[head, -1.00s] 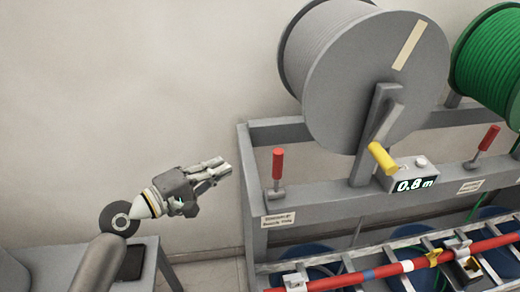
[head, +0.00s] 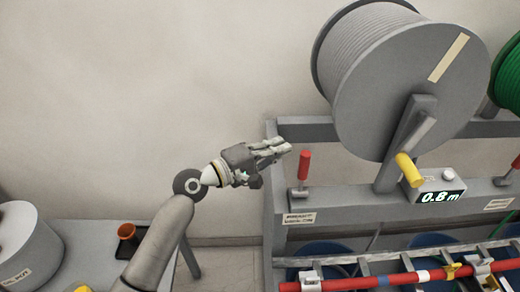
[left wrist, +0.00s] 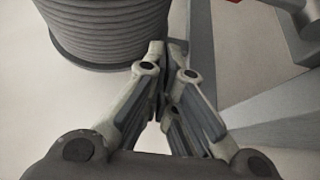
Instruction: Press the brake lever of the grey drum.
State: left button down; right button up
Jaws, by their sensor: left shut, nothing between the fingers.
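The grey drum (head: 400,85) sits on the grey rack in the upper right of the head view. Its ribbed side also shows in the left wrist view (left wrist: 105,30). A brake lever with a red handle (head: 304,166) stands upright on the rack, left of the drum. My left gripper (head: 285,148) is shut and empty, just left of the red handle and at about the height of its top. I cannot tell the exact gap between them. In the left wrist view the fingertips (left wrist: 167,50) are together. My right gripper is not in view.
A yellow crank handle (head: 409,170) and a length display (head: 440,194) reading 0.8 m are right of the lever. A second red lever (head: 515,165) and a green drum (head: 507,80) are at the right edge. A red cable (head: 390,279) runs along the front. Bare wall lies left.

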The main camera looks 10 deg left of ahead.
aim_at(302, 175)
pick_arm(q)
jog(key=s+d+p, duration=0.2)
jog(key=s, duration=0.1)
jog(key=shift+d, duration=0.25)
jog(key=shift+w, duration=0.15)
